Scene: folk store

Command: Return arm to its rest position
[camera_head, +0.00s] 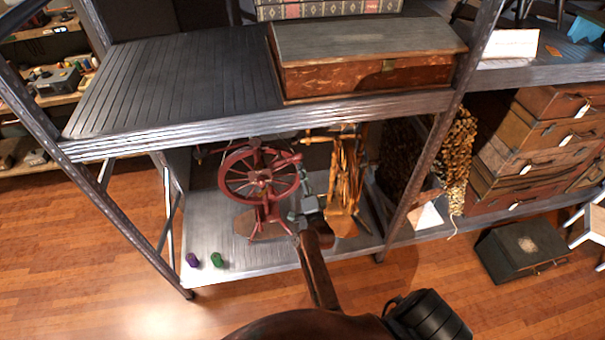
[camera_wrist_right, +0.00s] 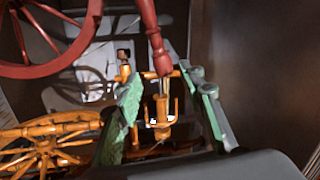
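My right arm (camera_head: 318,268) reaches from the bottom of the head view into the lower shelf bay. Its gripper (camera_head: 305,188) is between a red spinning wheel (camera_head: 262,176) and an orange wooden spinning wheel (camera_head: 345,190). In the right wrist view the two green fingers of this gripper (camera_wrist_right: 168,95) stand apart. Parts of the orange wheel (camera_wrist_right: 48,145) and a red post (camera_wrist_right: 153,38) show between and beyond them. I see nothing held, and I cannot tell whether the fingers touch either wheel. My left gripper is not in view.
A wooden box (camera_head: 370,75) sits on the upper shelf (camera_head: 160,85), above the arm. A purple spool (camera_head: 192,260) and a green spool (camera_head: 217,260) stand at the lower shelf's front left. Stacked suitcases (camera_head: 540,135) are at right. The floor (camera_head: 90,245) at left is clear.

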